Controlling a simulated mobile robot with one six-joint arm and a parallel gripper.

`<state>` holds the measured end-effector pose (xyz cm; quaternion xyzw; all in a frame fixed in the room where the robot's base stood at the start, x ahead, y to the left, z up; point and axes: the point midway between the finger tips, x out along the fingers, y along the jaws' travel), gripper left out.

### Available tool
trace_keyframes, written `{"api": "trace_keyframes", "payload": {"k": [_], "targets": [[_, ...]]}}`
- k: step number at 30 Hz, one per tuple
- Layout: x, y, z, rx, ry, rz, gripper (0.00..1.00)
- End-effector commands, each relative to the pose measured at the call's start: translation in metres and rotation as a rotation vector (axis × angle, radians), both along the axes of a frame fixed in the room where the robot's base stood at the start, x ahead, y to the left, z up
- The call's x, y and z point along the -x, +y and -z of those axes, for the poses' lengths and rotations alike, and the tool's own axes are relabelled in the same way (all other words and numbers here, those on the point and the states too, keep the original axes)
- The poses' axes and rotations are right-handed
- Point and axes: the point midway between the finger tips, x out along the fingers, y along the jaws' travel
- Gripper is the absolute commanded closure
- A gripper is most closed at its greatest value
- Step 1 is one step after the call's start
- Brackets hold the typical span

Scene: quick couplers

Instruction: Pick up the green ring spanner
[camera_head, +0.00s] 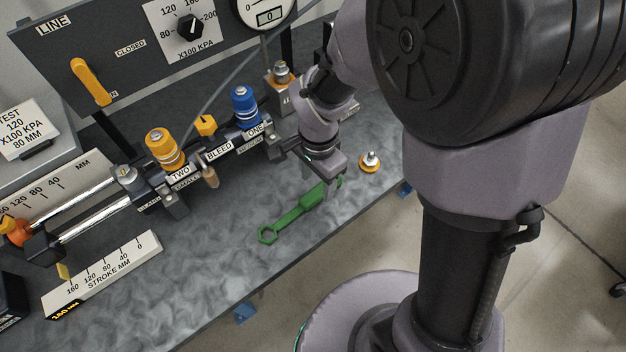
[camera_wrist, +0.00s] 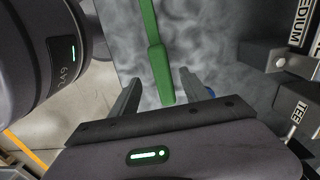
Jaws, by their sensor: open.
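The green ring spanner (camera_head: 292,214) lies on the grey mottled bench top, with its ring end toward the lower left in the head view. Its other end is partly hidden by my gripper (camera_head: 331,187). In the wrist view the spanner (camera_wrist: 158,68) runs from the top edge down to between my two fingers. My gripper (camera_wrist: 163,88) is open, with one finger on each side of the spanner's thick end and a visible gap to each. I cannot tell how high the fingertips are above the bench.
A brass and white fitting (camera_head: 369,162) stands right of my gripper. The coupler rail with a blue coupler (camera_head: 245,106) and a yellow coupler (camera_head: 164,149) runs along the back left. A stroke scale (camera_head: 102,275) lies front left. The bench around the spanner's ring end is clear.

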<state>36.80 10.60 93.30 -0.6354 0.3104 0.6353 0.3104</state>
Motion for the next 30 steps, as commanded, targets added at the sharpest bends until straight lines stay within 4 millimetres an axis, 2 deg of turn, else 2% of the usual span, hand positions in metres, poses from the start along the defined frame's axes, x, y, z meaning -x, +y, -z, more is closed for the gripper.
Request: {"api": "trace_keyframes", "payload": {"k": [8, 14, 17, 23, 30], "targets": [[0.002, 0.003, 0.051, 0.001, 0.003, -0.001, 0.45], [0.001, 0.003, 0.050, 0.000, 0.000, -0.001, 0.45], [0.001, 0.003, 0.050, 0.000, 0.000, -0.001, 0.61], [0.001, 0.003, 0.050, 0.000, 0.000, -0.001, 1.00], [0.001, 0.003, 0.050, -0.001, -0.001, -0.001, 1.00]]}}
